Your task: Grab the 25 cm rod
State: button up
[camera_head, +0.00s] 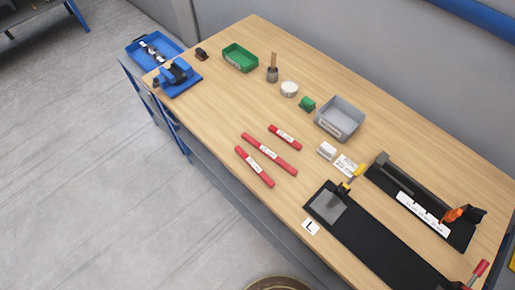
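Three red rods with white labels lie side by side near the middle of the wooden table (215,105). The longest red rod (282,164) lies between the other two. A shorter rod (243,155) lies nearest the table's front edge. The shortest rod (294,143) lies farthest from that edge. The label print is too small to read, so I cannot tell which rod is marked 25 cm. All three lie flat and apart from other objects. My gripper is not in view.
A black fixture plate (385,245) and a black tool with an orange clamp (452,214) fill the right end. A grey bin (340,119), green bin (240,58) and blue vise (176,76) stand farther left. The wood around the rods is clear.

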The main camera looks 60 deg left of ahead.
aim_at(275, 159)
jog(key=u, duration=2.3)
